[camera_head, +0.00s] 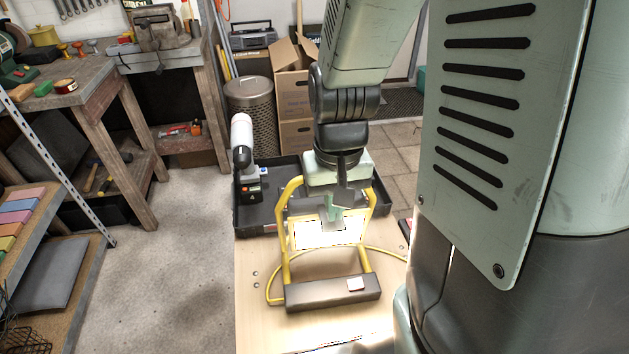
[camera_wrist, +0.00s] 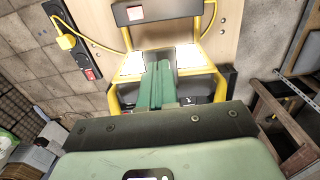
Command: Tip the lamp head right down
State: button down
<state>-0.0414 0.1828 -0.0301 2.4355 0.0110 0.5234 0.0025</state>
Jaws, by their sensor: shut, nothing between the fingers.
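The work lamp has a yellow tube frame (camera_head: 284,262) on a dark grey base (camera_head: 318,293) on the table. Its lamp head (camera_head: 303,234) has a bright lit panel facing up and toward the head camera. In the wrist view the lit panel (camera_wrist: 190,56) shows on both sides of my fingers, with the base (camera_wrist: 180,10) beyond. My gripper (camera_head: 333,226) is shut and empty, its fingers over the middle of the lamp head and hiding part of it. The fingers also show in the wrist view (camera_wrist: 157,88). I cannot tell whether they touch the head.
A black tray (camera_head: 246,218) behind the lamp holds a white and black drill (camera_head: 243,150). A yellow cable (camera_head: 385,250) loops around the base. A power strip (camera_wrist: 88,72) with a red switch and yellow plug (camera_wrist: 67,42) lies beside the lamp. The table's front left is clear.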

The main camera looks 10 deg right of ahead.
aim_at(334, 226)
jog(key=shift+f, duration=0.15)
jog(key=shift+s+f, duration=0.2)
jog(key=shift+f, duration=0.9)
jog(key=shift+s+f, duration=0.2)
jog(key=shift+f, duration=0.9)
jog(key=shift+s+r, duration=0.15)
jog(key=shift+r, duration=4.35)
